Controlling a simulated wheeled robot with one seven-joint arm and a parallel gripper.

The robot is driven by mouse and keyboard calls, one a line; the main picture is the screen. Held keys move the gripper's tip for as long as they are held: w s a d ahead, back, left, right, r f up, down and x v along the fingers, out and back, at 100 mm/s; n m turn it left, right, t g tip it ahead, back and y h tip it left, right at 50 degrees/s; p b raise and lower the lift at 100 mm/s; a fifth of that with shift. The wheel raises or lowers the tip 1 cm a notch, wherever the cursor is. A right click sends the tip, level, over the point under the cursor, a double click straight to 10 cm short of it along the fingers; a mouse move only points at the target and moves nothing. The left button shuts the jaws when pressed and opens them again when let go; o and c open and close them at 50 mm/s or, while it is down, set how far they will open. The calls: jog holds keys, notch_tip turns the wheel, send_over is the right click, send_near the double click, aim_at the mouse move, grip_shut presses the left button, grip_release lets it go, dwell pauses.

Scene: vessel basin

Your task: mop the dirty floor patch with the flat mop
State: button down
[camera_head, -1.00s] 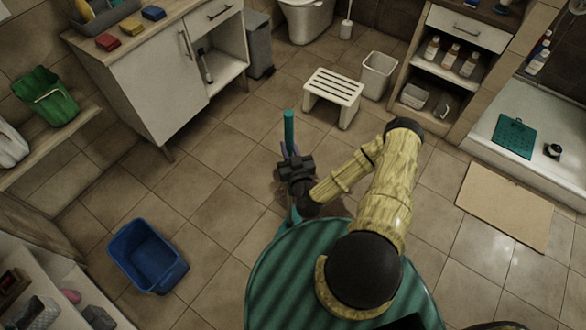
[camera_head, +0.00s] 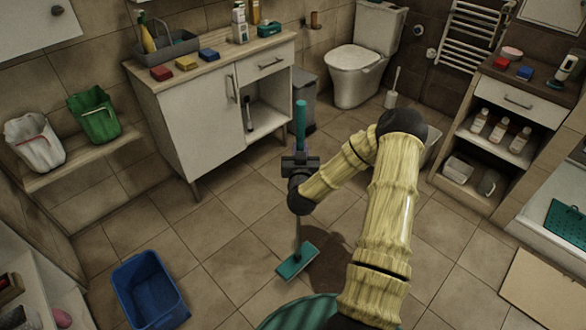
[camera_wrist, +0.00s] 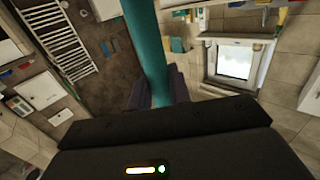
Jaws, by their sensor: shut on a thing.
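The flat mop has a teal grip that rises above my gripper in the head view (camera_head: 301,120), and its teal flat head (camera_head: 297,260) is low near the floor. I cannot tell whether the head touches the tiles. My gripper (camera_head: 300,160) is shut around the mop's handle, which stands nearly upright. In the wrist view the teal handle (camera_wrist: 147,50) runs up from between the dark fingers (camera_wrist: 158,92). A dark dirty patch (camera_head: 328,262) lies on the floor just right of the mop head, partly hidden by my arm.
A blue bin (camera_head: 150,290) stands on the floor at the lower left. A white vanity cabinet (camera_head: 205,115) stands behind. A shelf unit (camera_head: 500,130) and a beige mat (camera_head: 545,290) are at right. Bare tiles (camera_head: 225,225) lie left of the mop.

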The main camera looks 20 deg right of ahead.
jog(key=shift+w+a+r, duration=0.2)
jog(key=shift+w+r, duration=0.1)
jog(key=shift+r, duration=0.1)
jog(key=shift+f, duration=0.15)
